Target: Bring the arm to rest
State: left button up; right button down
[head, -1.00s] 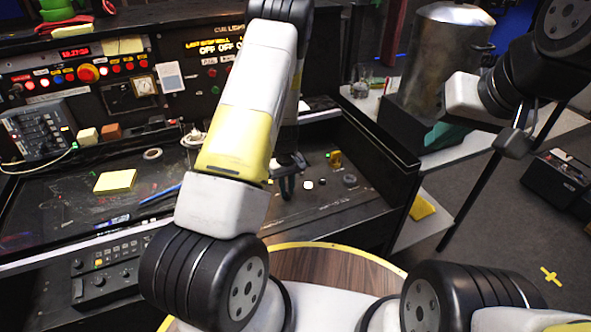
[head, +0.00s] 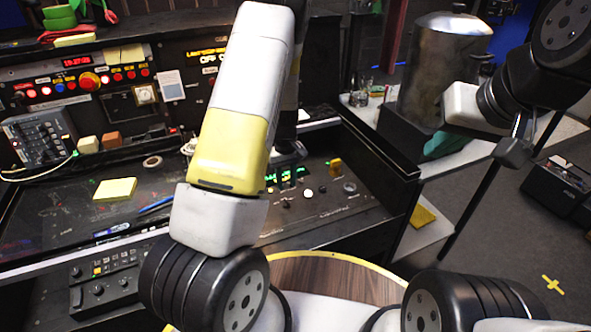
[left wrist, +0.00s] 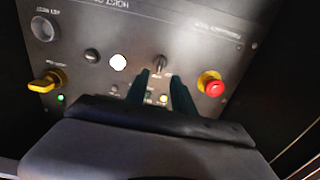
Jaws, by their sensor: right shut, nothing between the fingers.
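My left arm (head: 235,130) crosses the middle of the head view, bent with its forearm raised. My left gripper (head: 288,152) is mostly hidden behind that arm, above the console. In the left wrist view the two dark fingers of my left gripper (left wrist: 160,82) stand apart with nothing between them, in front of a control panel (left wrist: 215,40). My right arm (head: 510,85) hangs in at the upper right. Its gripper (head: 514,152) is shut and empty, above the floor, away from the console.
The panel carries a white button (left wrist: 118,62), a black button (left wrist: 92,56), a toggle (left wrist: 159,63), a red mushroom button (left wrist: 214,88) and a yellow knob (left wrist: 44,83). A metal urn (head: 440,65) stands at the right. A yellow pad (head: 115,189) lies on the desk.

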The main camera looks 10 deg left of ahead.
dwell(0.4)
pick_arm(q)
jog(key=s+d+r+m+t+h, duration=0.1)
jog(key=s+d+r, duration=0.15)
jog(key=r, duration=0.85)
jog(key=s+d+r+m+t+h, duration=0.15)
jog(key=s+r, duration=0.25)
jog(key=r, duration=0.7)
jog(key=s+r+m+t, duration=0.2)
jog(key=s+r, duration=0.4)
jog(key=s, duration=0.3)
jog(key=s+a+r+m+t, duration=0.1)
jog(key=s+r+m, duration=0.2)
jog(key=s+r, duration=0.3)
jog(key=s, duration=0.3)
jog(key=shift+r+t, duration=0.25)
jog(key=shift+t, duration=0.1)
